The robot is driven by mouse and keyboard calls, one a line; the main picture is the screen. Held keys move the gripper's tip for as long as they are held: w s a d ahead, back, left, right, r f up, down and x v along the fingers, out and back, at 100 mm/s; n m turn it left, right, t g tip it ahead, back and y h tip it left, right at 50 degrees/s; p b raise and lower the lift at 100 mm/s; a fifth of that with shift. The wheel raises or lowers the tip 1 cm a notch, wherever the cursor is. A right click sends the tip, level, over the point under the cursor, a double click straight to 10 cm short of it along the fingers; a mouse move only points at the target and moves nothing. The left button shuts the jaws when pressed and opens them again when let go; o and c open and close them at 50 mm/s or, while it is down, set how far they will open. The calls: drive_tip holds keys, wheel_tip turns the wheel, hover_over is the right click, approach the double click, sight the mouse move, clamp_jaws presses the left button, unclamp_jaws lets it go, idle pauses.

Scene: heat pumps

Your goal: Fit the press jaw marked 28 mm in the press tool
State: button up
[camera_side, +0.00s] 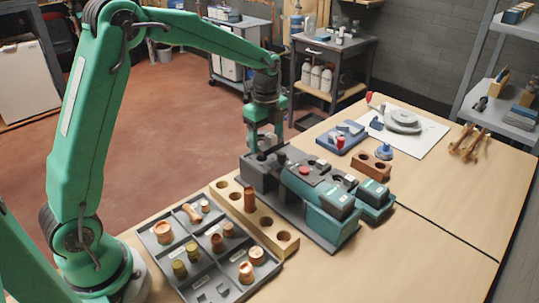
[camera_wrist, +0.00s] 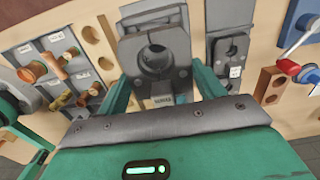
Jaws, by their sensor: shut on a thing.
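My gripper (camera_wrist: 160,72) is shut on a dark grey press jaw (camera_wrist: 152,38) with a round opening. Its two green fingers stand on either side of the jaw in the wrist view. A small label (camera_wrist: 163,101) shows below the opening, but I cannot read its size. In the side view my gripper (camera_side: 266,141) points down at the far left end of the grey and teal press equipment (camera_side: 325,225). I cannot clearly separate the held jaw from the grey blocks there. Another dark grey jaw (camera_wrist: 230,48) with a white label lies to the right in the wrist view.
A compartment tray (camera_side: 208,262) of copper and brass fittings and a wooden block with holes (camera_side: 265,222) stand in front. Behind are a blue tray (camera_side: 341,138), a white sheet (camera_side: 425,138) and a small holed block (camera_side: 375,166).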

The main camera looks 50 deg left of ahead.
drive_tip(key=shift+f, duration=0.7)
drive_tip(key=shift+f, duration=1.35)
idle(1.2)
drive_tip(key=o, duration=1.4)
drive_tip(key=shift+r, duration=3.85)
drive_tip(key=shift+r, duration=0.15)
